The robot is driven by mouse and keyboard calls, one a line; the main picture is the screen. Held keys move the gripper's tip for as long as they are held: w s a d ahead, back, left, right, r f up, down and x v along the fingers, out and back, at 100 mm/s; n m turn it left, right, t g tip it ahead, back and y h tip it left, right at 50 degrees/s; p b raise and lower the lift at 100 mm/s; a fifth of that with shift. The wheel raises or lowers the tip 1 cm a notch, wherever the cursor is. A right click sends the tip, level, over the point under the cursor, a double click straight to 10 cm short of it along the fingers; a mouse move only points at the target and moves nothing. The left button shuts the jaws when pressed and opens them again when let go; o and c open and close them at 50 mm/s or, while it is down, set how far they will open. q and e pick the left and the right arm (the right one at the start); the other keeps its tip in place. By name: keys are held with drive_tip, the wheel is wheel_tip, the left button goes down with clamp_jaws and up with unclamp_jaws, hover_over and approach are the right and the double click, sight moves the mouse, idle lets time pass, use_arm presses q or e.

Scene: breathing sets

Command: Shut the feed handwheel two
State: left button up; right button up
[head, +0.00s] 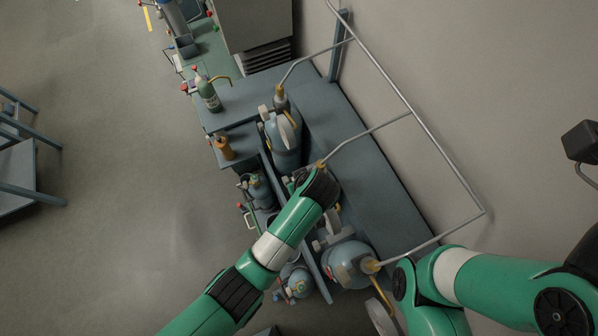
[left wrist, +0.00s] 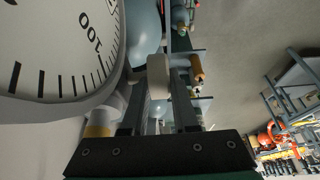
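A row of breathing sets, blue-grey cylinders with pale gauges and pipes with brass ends, runs along the bench in the head view. The middle set is mostly hidden by my left arm, whose wrist (head: 318,188) lies over it; I cannot make out handwheel two there. In the left wrist view my left gripper's two dark fingers (left wrist: 159,98) stand apart, with a pale rounded block (left wrist: 158,76), possibly part of a handwheel, between their tips. I cannot tell whether they press on it. My right gripper is out of view.
A large gauge dial (left wrist: 60,50) is close beside my left fingers. The far set (head: 284,135) and near set (head: 347,262) flank the middle one. Grey pipes (head: 412,112) run above.

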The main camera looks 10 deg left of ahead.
use_arm(q)
clamp_jaws()
drive_tip(key=shift+s+t, duration=0.1)
drive_tip(key=shift+t, duration=0.2)
drive_tip(key=shift+y, duration=0.4)
drive_tip(key=shift+o, duration=2.2)
unclamp_jaws()
